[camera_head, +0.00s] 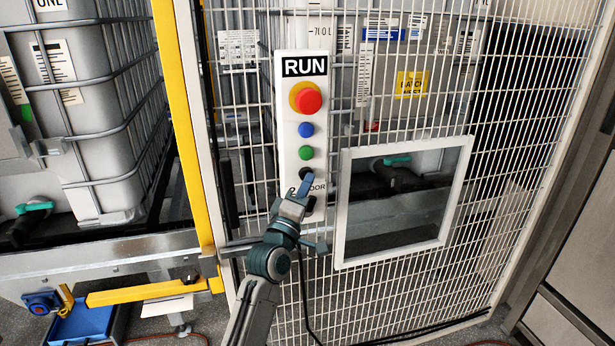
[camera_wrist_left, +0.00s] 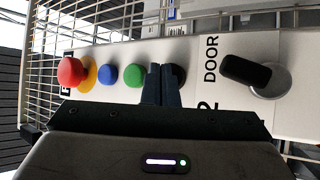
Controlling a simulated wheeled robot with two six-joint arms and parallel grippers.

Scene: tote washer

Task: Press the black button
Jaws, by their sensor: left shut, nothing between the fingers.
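The white control panel (camera_head: 288,120) carries a column of controls under a RUN label. The black button (camera_head: 304,172) is below the green one and partly covered by my left gripper (camera_head: 306,182). My left gripper is shut and empty, its fingertips at the black button in the head view. In the left wrist view the closed fingers (camera_wrist_left: 162,90) stand between the green button and the black button (camera_wrist_left: 179,74), overlapping the black button's edge. I cannot tell whether they touch it. My right gripper is not in view.
Above are a red mushroom button (camera_head: 308,100) on a yellow ring, a blue button (camera_head: 306,130) and a green button (camera_head: 306,153). A black selector handle (camera_wrist_left: 245,70) sits beside the DOOR label. A wire mesh fence (camera_head: 400,285) with a framed opening (camera_head: 342,215) surrounds the panel.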

